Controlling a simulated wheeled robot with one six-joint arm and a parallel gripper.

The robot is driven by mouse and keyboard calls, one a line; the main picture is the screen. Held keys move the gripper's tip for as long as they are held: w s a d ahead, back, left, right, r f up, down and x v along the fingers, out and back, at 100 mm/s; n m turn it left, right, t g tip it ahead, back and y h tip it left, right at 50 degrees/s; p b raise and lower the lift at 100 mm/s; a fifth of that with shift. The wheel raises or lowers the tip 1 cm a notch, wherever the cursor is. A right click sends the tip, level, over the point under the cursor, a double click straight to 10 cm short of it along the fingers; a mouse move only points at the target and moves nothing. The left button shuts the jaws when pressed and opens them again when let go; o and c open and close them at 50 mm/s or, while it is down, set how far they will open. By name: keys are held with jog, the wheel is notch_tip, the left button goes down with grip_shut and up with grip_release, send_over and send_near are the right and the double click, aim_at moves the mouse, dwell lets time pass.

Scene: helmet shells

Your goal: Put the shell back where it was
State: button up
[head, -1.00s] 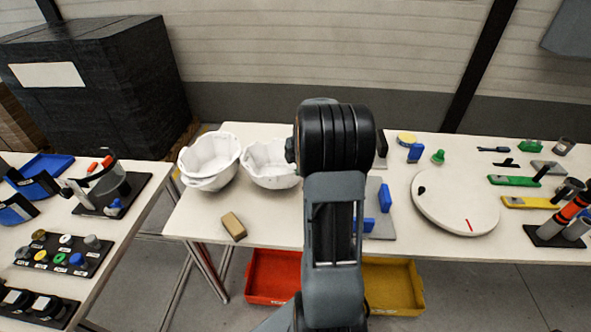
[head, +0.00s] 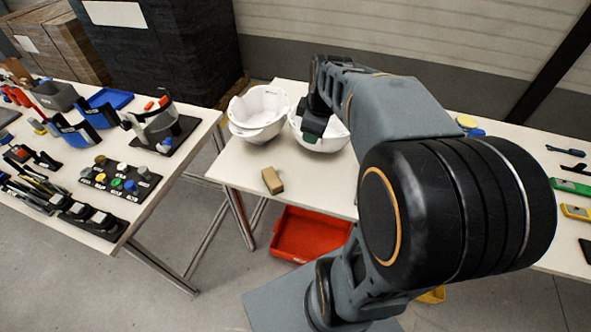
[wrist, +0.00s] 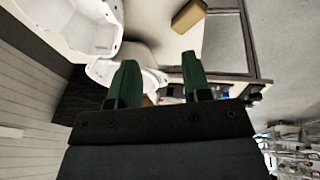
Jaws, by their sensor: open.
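Two spots on the table hold white helmet shells. At the left is what looks like a nested stack (head: 258,108), and to its right is another shell (head: 335,137), partly covered by my arm. My gripper (head: 312,138) is over the front left part of the right shell, pointing down, with green fingers. In the wrist view the fingers (wrist: 159,78) are apart with nothing held between them. One white shell (wrist: 98,70) lies partly behind the left finger there, and a larger one (wrist: 75,22) shows at the upper left. I cannot tell whether the fingers touch the rim.
A tan block (head: 272,181) lies near the table's front left edge. A red bin (head: 312,234) is under the table. A second table (head: 165,190) at the left carries visors, knobs and tools. My arm hides much of the right table.

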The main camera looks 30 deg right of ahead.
jog(key=s+a+f+m, duration=0.2)
jog(key=s+a+m, duration=0.7)
jog(key=a, duration=0.1)
jog(key=shift+s+a+f+t, duration=0.2)
jog(key=shift+s+a+t, duration=0.05)
jog(key=shift+s+t, duration=0.15)
dwell(0.7)
